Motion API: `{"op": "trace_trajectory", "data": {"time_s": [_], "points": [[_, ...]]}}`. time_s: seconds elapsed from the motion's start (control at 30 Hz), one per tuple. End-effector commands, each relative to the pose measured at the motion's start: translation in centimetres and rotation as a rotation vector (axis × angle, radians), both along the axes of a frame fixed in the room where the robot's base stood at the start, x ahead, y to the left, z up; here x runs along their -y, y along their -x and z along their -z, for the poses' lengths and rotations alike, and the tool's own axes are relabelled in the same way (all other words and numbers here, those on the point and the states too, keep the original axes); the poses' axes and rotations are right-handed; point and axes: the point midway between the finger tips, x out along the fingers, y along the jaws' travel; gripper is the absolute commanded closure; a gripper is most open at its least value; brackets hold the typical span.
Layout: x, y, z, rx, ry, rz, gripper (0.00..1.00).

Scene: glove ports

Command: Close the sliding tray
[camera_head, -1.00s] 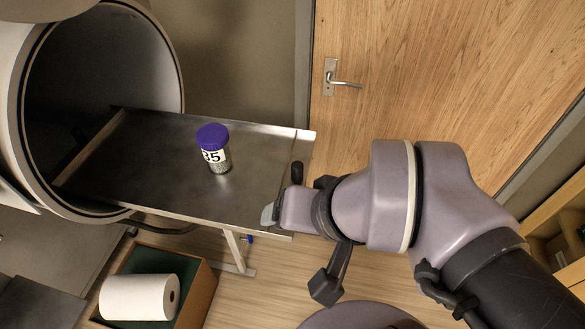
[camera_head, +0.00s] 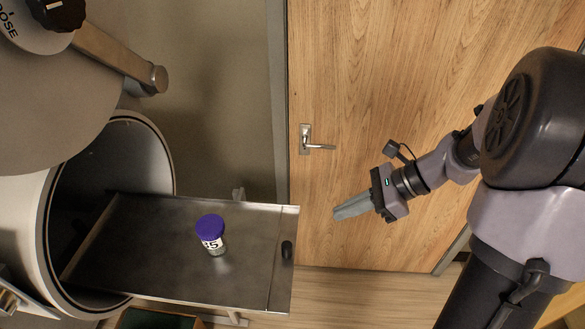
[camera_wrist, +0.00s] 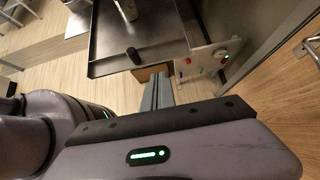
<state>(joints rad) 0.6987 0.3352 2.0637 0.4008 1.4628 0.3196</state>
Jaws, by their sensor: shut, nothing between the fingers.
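The metal sliding tray (camera_head: 165,245) sticks out to the right from the round port opening (camera_head: 120,160) in the head view. Its inner end is inside the port. A dark handle (camera_head: 287,251) is at the tray's outer end. A clear jar with a purple lid (camera_head: 211,228) stands upright on the tray. My gripper (camera_head: 338,213) is shut and empty, to the right of the tray's outer end and apart from it. In the wrist view, the tray (camera_wrist: 165,40) and its dark handle (camera_wrist: 133,55) lie beyond my fingers (camera_wrist: 157,90).
A wooden door (camera_head: 400,90) with a metal lever handle (camera_head: 318,146) stands behind my arm. A bin (camera_head: 150,318) is partly visible below the tray. A panel with colored knobs (camera_wrist: 205,60) shows in the wrist view. The space between gripper and tray is clear.

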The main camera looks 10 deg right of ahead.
Motion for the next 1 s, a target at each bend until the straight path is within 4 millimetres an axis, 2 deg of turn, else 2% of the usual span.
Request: {"op": "trace_trajectory", "data": {"time_s": [0.17, 0.5, 0.7, 1.0], "points": [[-2.0, -0.6, 2.4, -0.002, -0.002, -0.004, 1.0], [-7.1, -2.4, 7.5, -0.003, 0.001, -0.007, 1.0], [-9.9, -3.4, 7.0, 0.001, 0.003, -0.007, 1.0], [-10.6, -3.7, 6.9, -0.001, 0.004, -0.006, 1.0]]}}
